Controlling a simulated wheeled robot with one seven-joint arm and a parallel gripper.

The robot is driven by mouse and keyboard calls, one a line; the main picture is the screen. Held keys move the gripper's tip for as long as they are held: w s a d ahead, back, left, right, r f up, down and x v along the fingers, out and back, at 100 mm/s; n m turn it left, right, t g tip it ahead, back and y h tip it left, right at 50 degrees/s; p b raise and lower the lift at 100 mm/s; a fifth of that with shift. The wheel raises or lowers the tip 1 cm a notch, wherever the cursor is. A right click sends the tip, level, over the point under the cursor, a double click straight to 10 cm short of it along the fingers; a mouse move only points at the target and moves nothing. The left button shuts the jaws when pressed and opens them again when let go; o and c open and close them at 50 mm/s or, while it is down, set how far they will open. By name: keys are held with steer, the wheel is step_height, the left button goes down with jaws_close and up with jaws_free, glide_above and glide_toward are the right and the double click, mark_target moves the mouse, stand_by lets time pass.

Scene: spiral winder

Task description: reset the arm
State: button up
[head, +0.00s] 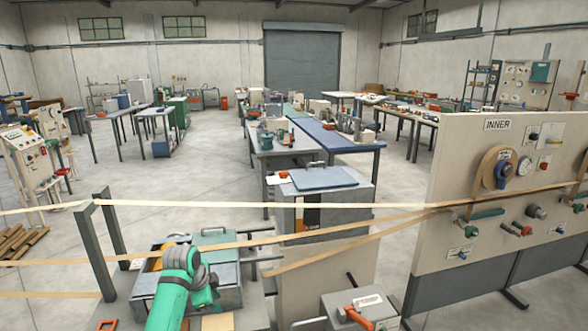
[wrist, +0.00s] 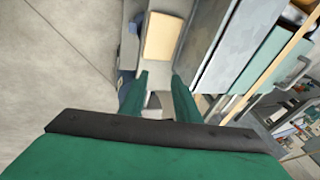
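My green arm (head: 171,300) rises from the bottom edge of the head view and bends over a grey workbench with boxes on it. Its grey joint and a short green part sit at the bend; the fingers cannot be made out there. In the wrist view my gripper (wrist: 158,95) shows two green fingers apart, with nothing between them. The fingers point toward a tan block (wrist: 162,36) and a grey box edge, apart from both as far as I can tell.
Tan strips (head: 330,225) run across the head view from a dark frame (head: 100,240) to a panel marked INNER (head: 450,160). A grey cabinet with a blue lid (head: 322,178) stands beyond the arm. A box with an orange lever (head: 360,312) is at front right. Open floor lies left.

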steer(key=s+d+f+n+t+h, duration=0.1)
steer(key=d+f+n+t+h, duration=0.1)
steer(key=d+f, duration=0.7)
steer(key=s+d+f+n+t+h, duration=0.15)
steer(key=d+f, duration=0.45)
steer(key=d, duration=0.7)
steer(key=s+d+f+n+t, duration=0.4)
steer(key=s+d+f+n, duration=0.25)
steer(key=s+d, duration=0.5)
steer(key=s+a+n+t+y, duration=0.1)
steer(key=s+a+n+y, duration=0.1)
steer(key=s, duration=1.1)
steer(key=s+a+n+t+y, duration=0.1)
steer(key=s+n+y, duration=0.1)
steer(key=s, duration=1)
steer(key=s+a+r, duration=0.3)
steer(key=s+r, duration=0.4)
steer(key=s, duration=0.2)
steer(key=s+a+r+t, duration=0.1)
steer(key=s+a+r, duration=0.2)
steer(key=s+r, duration=0.4)
steer(key=shift+s+a+r+n+y, duration=0.35)
steer(key=shift+s+y, duration=0.1)
steer(key=shift+s, duration=0.7)
